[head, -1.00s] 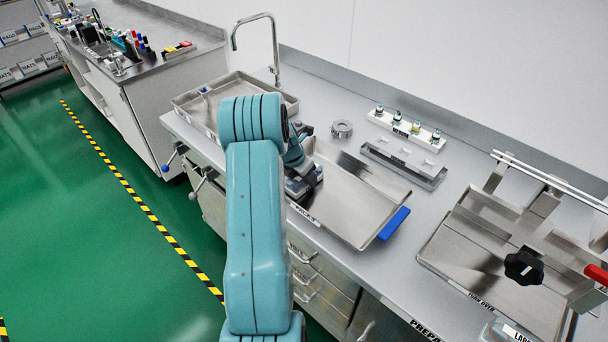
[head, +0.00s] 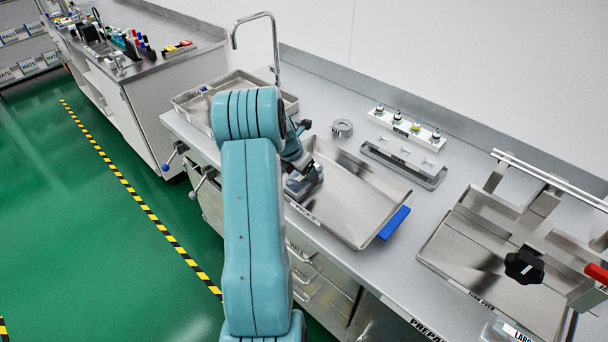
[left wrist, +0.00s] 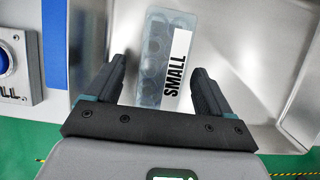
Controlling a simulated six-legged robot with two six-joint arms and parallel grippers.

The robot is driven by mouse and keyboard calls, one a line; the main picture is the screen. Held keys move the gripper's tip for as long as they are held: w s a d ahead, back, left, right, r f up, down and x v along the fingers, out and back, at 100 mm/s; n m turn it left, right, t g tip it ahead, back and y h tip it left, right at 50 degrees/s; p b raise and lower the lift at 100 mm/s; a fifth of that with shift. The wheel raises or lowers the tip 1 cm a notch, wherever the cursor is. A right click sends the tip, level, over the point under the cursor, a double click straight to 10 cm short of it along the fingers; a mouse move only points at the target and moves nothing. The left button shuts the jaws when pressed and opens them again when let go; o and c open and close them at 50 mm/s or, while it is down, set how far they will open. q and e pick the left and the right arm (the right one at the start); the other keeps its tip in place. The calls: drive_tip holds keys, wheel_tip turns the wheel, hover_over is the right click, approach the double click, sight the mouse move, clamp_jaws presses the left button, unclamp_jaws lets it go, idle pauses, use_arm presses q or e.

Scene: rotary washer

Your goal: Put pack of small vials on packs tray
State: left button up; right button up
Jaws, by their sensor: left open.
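The pack of small vials (left wrist: 160,65) is a clear bluish box with a white label reading SMALL. It lies in the metal packs tray (left wrist: 215,20), between and beyond the open fingers of my left gripper (left wrist: 163,88) in the left wrist view. The fingers stand apart on both sides of it, with gaps. In the head view the packs tray (head: 355,205) is on the counter with a blue handle, and the pack (head: 299,186) shows partly at the tray's left end beneath my left gripper (head: 302,165). My right gripper is not in view.
A sink basin (head: 235,95) with a tall tap lies behind left. A white rack with several vials (head: 407,130) and a metal holder (head: 404,162) stand behind the tray. A metal fixture (head: 500,250) with a black knob is at right. Most of the tray is bare.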

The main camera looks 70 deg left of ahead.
use_arm(q)
drive_tip(key=v, duration=1)
drive_tip(key=shift+s+d, duration=0.1)
drive_tip(key=shift+d, duration=0.1)
drive_tip(key=shift+a+f, duration=0.1)
